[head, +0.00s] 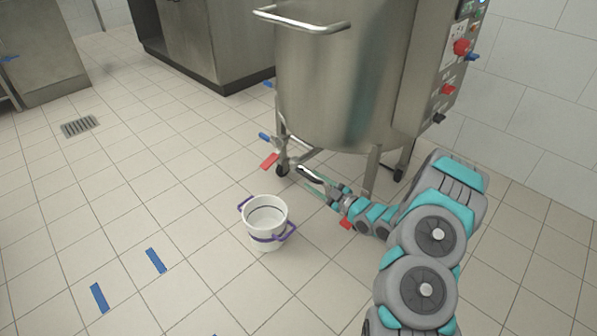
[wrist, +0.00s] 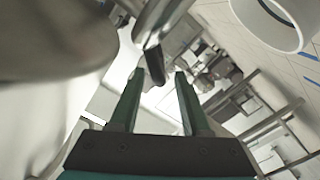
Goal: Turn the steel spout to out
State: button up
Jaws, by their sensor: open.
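The steel spout (head: 308,173) hangs low under the tank's front. In the wrist view the spout (wrist: 158,18) comes down from the top, and a dark end piece (wrist: 154,67) appears between or just beyond my fingertips. My gripper (wrist: 160,73) is open, with one finger to each side of that end piece in the picture. Contact cannot be told. In the head view my gripper (head: 314,186) reaches in from the right, close to the spout. The large steel tank (head: 335,90) stands above on legs.
A white bucket (head: 268,236) with purple handles stands on the floor in front of the spout; its rim (wrist: 275,48) shows at the wrist view's top right. Tank legs (head: 372,172) stand close behind my gripper. The tiled floor at left is mostly clear, with a drain (head: 80,126).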

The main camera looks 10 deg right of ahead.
aim_at(300, 173)
jog(key=shift+x, duration=3.45)
jog(key=shift+c, duration=0.3)
grip_shut()
jog(key=shift+s+a+f, duration=0.15)
